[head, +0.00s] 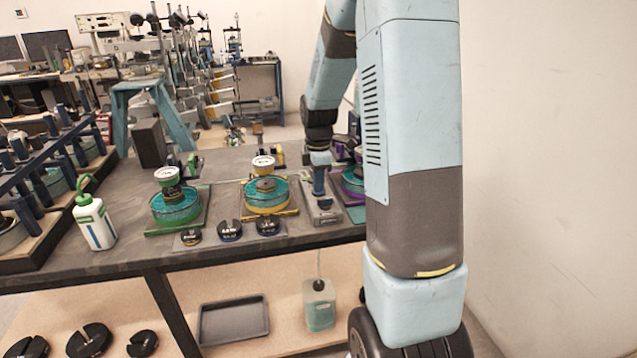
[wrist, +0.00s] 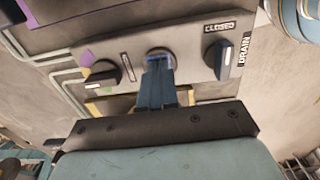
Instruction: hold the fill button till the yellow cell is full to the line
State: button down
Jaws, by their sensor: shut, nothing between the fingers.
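The yellow cell (head: 266,207) is a round, clear vessel with teal liquid and a yellow base, on the bench left of my gripper. Its fill line is too small to make out. My gripper (head: 319,188) is shut and empty, pointing down over a grey control panel (head: 326,215). In the wrist view, my gripper's fingertips (wrist: 158,66) are at a round button with a blue ring (wrist: 157,52) in the middle of the panel and partly hide it. I cannot tell whether the button is pressed in. A black knob labelled DRAIN and CLOSED (wrist: 217,58) sits to the right.
Another black knob (wrist: 102,75) is left of the button. A green cell (head: 175,207) stands further left and a purple one (head: 353,180) is partly behind my arm. Black weights (head: 230,231) lie along the bench front. A white bottle (head: 95,222) stands at left.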

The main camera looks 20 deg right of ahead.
notch_tip(320, 180, up, 14)
dwell(0.6)
jog(key=shift+f, duration=0.1)
dwell(0.4)
jog(key=s+a+r+m+t, duration=0.1)
jog(key=s+a+r+m, duration=0.1)
jog(key=s+m, duration=0.3)
jog(key=s+a+r+m+t, duration=0.2)
jog(key=s+a+m, duration=0.2)
jog(key=s, duration=0.8)
jog(key=s+a+r+m+t, duration=0.2)
jog(key=s+a+m, duration=0.1)
jog(key=s+m, duration=0.4)
jog(key=shift+s+a+r, duration=0.15)
jog(key=shift+s+a, duration=0.25)
jog(key=shift+s, duration=0.6)
